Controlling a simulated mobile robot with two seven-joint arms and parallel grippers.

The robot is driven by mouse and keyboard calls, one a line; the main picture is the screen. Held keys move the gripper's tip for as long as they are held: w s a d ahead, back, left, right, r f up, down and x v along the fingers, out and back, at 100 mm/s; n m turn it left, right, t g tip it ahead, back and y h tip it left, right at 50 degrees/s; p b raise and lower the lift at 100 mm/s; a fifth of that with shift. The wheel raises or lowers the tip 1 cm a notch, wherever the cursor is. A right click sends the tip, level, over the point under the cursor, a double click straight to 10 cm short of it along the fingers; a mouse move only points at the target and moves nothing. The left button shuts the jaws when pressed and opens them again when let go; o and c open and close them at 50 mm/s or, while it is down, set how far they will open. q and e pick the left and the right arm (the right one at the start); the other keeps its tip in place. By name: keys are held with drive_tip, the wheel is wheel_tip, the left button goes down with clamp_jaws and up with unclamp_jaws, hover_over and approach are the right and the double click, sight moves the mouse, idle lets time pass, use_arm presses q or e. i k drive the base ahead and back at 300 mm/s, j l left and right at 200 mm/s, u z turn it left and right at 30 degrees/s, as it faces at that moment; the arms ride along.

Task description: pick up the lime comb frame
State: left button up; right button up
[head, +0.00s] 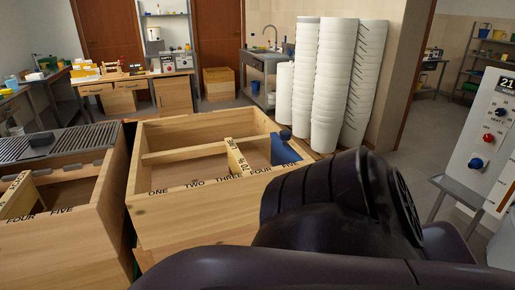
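An open wooden box (165,215) stands in the middle of the head view, its front rim lettered ONE to FIVE. A pale wooden bar (238,157) with dark lettering, like a comb frame's top, lies front to back in it near THREE and FOUR. The lettering is too small to read surely, so I cannot tell if this is the lime comb frame. A blue piece (285,150) with a dark knob stands at the box's right end by FIVE. My dark arm covers the lower right and hides the box's front right corner. Neither gripper shows.
A second wooden box (75,225) with a slatted metal top (60,142) stands close on the left. Tall stacks of white buckets (335,85) stand behind on the right. A white control panel (490,140) is at the far right. Open floor lies behind the boxes.

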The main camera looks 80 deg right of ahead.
sight(237, 163)
drive_tip(key=z, duration=0.5)
drive_tip(key=j+z, duration=0.15)
drive_tip(key=z, duration=0.35)
drive_tip(key=j+z, duration=0.1)
drive_tip(key=z, duration=0.4)
drive_tip(key=j+z, duration=0.1)
drive_tip(key=z, duration=0.4)
drive_tip(key=j+z, duration=0.1)
drive_tip(key=z, duration=0.4)
